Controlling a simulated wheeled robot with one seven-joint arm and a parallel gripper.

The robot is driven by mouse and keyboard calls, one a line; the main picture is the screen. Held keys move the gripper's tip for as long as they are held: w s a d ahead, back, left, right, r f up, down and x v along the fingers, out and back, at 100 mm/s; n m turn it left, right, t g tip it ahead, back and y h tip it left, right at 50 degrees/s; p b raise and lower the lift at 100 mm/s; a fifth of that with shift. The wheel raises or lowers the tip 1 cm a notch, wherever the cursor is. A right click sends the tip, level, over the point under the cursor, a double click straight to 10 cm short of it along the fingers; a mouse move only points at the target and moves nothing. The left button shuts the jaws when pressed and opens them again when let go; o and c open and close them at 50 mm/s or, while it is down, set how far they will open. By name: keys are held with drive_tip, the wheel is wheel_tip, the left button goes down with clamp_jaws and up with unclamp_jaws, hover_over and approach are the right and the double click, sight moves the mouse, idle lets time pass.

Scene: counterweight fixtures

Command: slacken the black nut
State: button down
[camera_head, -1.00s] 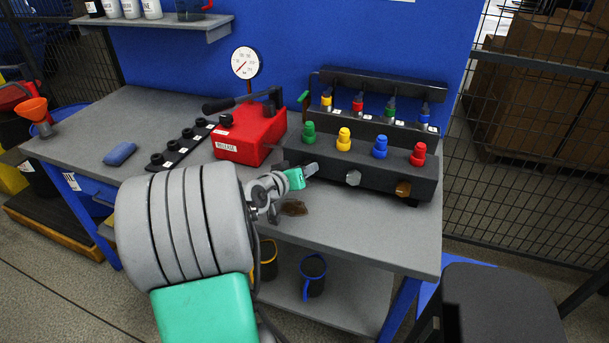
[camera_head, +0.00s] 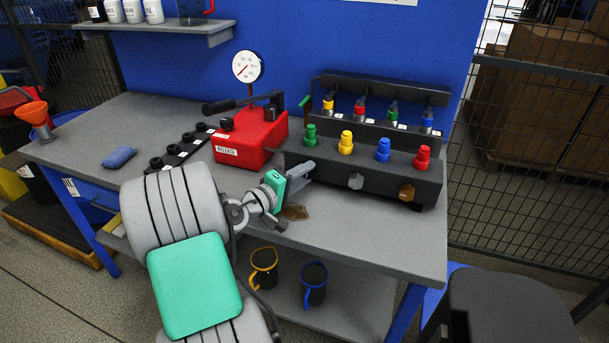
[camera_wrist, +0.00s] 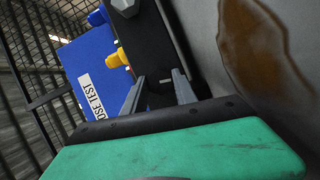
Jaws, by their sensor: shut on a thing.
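The black manifold block (camera_head: 330,176) stands on the bench with a silver hex nut (camera_head: 355,181) and a brass hex nut (camera_head: 407,192) on its front face. My gripper (camera_head: 308,166) is at the left part of that face. In the wrist view my gripper (camera_wrist: 159,92) has its two grey fingers either side of a dark thing against the block, shut on what appears to be the black nut. The nut's outline is dark on dark and mostly hidden in both views. The silver nut (camera_wrist: 124,6) also shows at the top of the wrist view.
Green, yellow, blue and red knobs (camera_head: 423,158) line the block's top. A red hand pump (camera_head: 245,140) with a gauge stands to the left. A brown stain (camera_head: 294,212) lies on the bench (camera_head: 360,238) below my gripper. Two mugs sit on the lower shelf.

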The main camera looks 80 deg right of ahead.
drive_tip(key=shift+n+g, duration=0.3)
drive_tip(key=shift+n, duration=0.6)
drive_tip(key=c, duration=1)
unclamp_jaws()
